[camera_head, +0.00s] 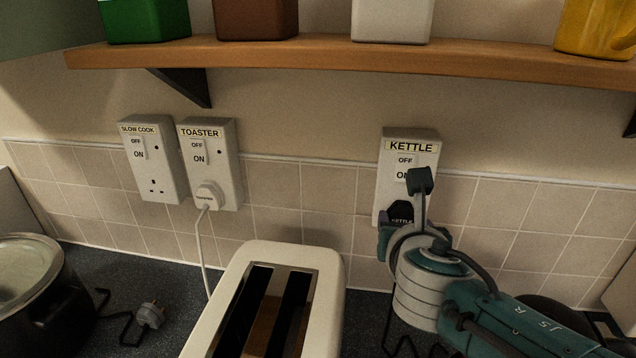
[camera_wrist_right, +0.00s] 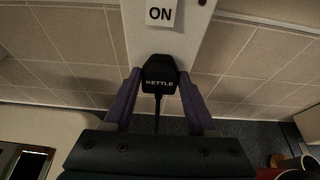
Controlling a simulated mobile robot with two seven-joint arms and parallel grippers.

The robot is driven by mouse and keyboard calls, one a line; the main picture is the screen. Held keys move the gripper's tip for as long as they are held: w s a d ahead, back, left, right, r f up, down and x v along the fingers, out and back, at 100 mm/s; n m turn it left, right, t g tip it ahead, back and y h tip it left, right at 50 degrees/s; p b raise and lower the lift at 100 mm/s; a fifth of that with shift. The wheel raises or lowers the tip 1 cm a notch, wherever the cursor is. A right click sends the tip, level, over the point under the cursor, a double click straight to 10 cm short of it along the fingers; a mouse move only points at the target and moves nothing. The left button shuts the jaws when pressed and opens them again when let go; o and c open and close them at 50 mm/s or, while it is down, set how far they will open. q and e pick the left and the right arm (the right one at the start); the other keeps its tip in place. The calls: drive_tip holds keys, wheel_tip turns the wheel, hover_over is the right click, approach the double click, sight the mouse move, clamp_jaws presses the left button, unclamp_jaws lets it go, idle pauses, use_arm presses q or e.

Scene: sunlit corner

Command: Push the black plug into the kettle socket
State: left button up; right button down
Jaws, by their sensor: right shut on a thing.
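The kettle socket (camera_head: 388,185) is a white wall plate labelled KETTLE, with OFF and ON marks. Its lower part is hidden behind my right gripper and the plug. My right gripper (camera_head: 397,226) is shut on the black plug (camera_head: 401,211), in front of the lower part of that plate. In the right wrist view the plug (camera_wrist_right: 159,73), marked KETTLE, sits between the two purple fingers, upright, its cable hanging down. It overlaps the bottom of the white plate (camera_wrist_right: 158,42). I cannot tell whether its pins are in the holes. My left gripper is not in view.
The slow cook socket (camera_head: 165,172) is empty; the toaster socket (camera_head: 226,160) holds a white plug (camera_head: 208,195). The toaster (camera_head: 334,275) stands left of my right arm. A wooden shelf (camera_head: 330,58) runs above.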

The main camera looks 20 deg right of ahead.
drive_tip(key=shift+w+d, duration=0.2)
drive_tip(key=shift+w, duration=0.15)
drive_tip(key=shift+c, duration=0.6)
unclamp_jaws()
